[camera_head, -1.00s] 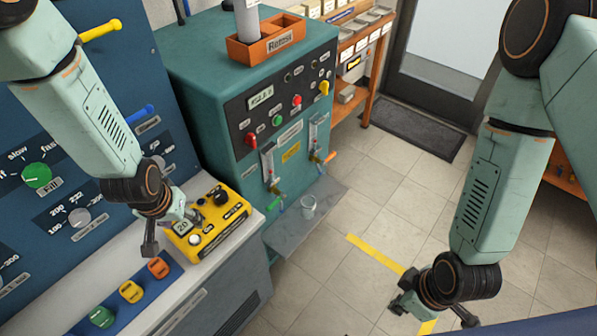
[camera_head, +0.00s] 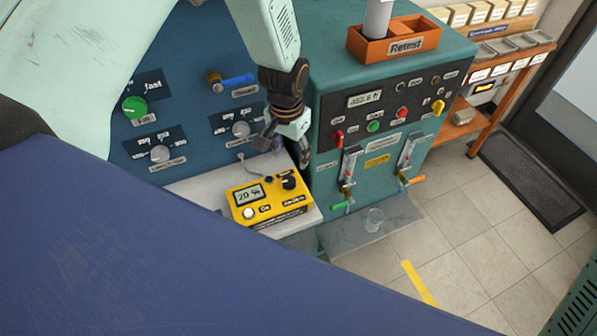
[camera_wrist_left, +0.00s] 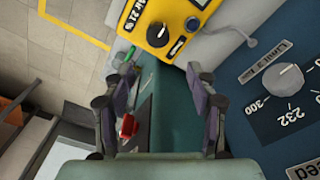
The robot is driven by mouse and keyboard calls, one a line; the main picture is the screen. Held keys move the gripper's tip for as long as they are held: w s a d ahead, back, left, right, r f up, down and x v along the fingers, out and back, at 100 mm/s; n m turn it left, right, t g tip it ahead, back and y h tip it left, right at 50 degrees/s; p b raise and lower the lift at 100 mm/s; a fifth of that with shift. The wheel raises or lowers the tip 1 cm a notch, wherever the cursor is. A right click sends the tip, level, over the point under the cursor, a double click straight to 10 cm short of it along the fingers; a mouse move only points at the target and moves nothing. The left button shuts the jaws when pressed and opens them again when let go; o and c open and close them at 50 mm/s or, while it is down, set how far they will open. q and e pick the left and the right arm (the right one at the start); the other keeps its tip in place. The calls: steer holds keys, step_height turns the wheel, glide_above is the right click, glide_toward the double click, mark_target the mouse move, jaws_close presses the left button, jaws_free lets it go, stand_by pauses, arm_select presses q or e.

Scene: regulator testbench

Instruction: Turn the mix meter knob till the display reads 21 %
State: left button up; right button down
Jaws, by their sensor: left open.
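The mix meter (camera_head: 268,203) is a yellow box on the pale ledge. Its small display (camera_head: 249,195) appears to read 20. Its black knob (camera_head: 290,183) is at the back right of the top face; the knob also shows in the left wrist view (camera_wrist_left: 157,34). My left gripper (camera_head: 284,150) is open and empty, just behind and above the knob, apart from it. In the left wrist view its two fingers (camera_wrist_left: 160,92) are spread, with the meter beyond their tips. My right gripper is out of view.
A blue panel with a green knob (camera_head: 135,106) and grey dials (camera_head: 241,129) stands behind the ledge. A teal cabinet (camera_head: 330,100) with valves is close to the right of my left gripper. A large blue surface fills the foreground.

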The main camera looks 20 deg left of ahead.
mark_target(288, 180)
arm_select(q)
steer(key=shift+s+d+g, duration=0.25)
steer(key=shift+s+g, duration=0.05)
steer(key=shift+s, duration=0.4)
steer(key=f, duration=0.6)
steer(key=shift+a+f, duration=0.2)
steer(key=shift+a, duration=0.05)
steer(key=shift+d+f, duration=0.1)
steer(key=shift+f, duration=0.4)
steer(key=shift+w+f, duration=0.1)
steer(key=shift+f, duration=0.1)
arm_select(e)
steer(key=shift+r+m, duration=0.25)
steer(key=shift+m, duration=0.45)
arm_select(q)
steer(key=shift+c, duration=0.2)
steer(key=c, duration=1.1)
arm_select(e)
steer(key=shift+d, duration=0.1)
